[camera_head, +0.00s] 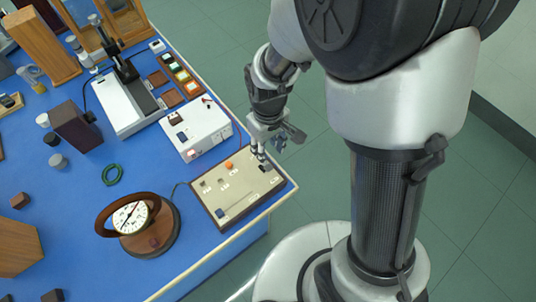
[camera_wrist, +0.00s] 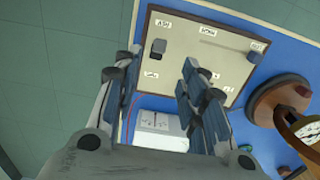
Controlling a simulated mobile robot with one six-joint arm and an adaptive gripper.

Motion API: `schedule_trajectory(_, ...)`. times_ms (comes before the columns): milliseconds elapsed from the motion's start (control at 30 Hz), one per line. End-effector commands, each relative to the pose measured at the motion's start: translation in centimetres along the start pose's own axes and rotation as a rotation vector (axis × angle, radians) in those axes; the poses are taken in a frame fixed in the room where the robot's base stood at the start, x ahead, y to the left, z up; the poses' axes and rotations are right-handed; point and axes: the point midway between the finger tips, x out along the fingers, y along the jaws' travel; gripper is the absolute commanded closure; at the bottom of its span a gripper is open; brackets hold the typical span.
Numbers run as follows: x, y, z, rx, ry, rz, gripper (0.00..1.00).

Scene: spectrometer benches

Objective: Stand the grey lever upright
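A beige panel (camera_head: 237,196) with small white labels lies at the bench corner; it also shows in the wrist view (camera_wrist: 185,68). A dark grey lever (camera_wrist: 158,47) on the panel appears between my fingers in the wrist view; which way it leans is hard to tell. In the head view it is the small dark piece (camera_head: 266,168) just below my fingertips. My gripper (camera_head: 260,156) points down over the panel's right end. In the wrist view my gripper (camera_wrist: 162,62) is open, its fingers on either side of the lever; contact cannot be told.
An orange knob (camera_head: 229,165) and a dark blue-grey piece (camera_head: 220,213) sit on the panel. A white box (camera_head: 196,130) stands just behind it. A round dial gauge (camera_head: 131,217) in a brown stand is to the left. Open floor lies to the right.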

Motion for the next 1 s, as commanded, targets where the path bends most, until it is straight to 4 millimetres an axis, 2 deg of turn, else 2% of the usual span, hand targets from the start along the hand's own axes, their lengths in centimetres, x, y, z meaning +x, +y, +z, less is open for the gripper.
schedule_trajectory(33,1.6,0.0,0.1,0.0,-0.005,-0.001,0.62)
schedule_trajectory(200,5.2,0.0,0.1,0.001,-0.003,-0.001,0.62)
schedule_trajectory(400,8.6,0.0,0.1,0.001,-0.002,0.0,0.62)
schedule_trajectory(600,10.1,0.0,0.0,0.001,0.0,0.0,0.62)
schedule_trajectory(900,10.3,0.0,0.0,0.001,0.001,0.0,0.62)
schedule_trajectory(1000,10.3,0.0,0.0,0.001,0.001,0.0,0.67)
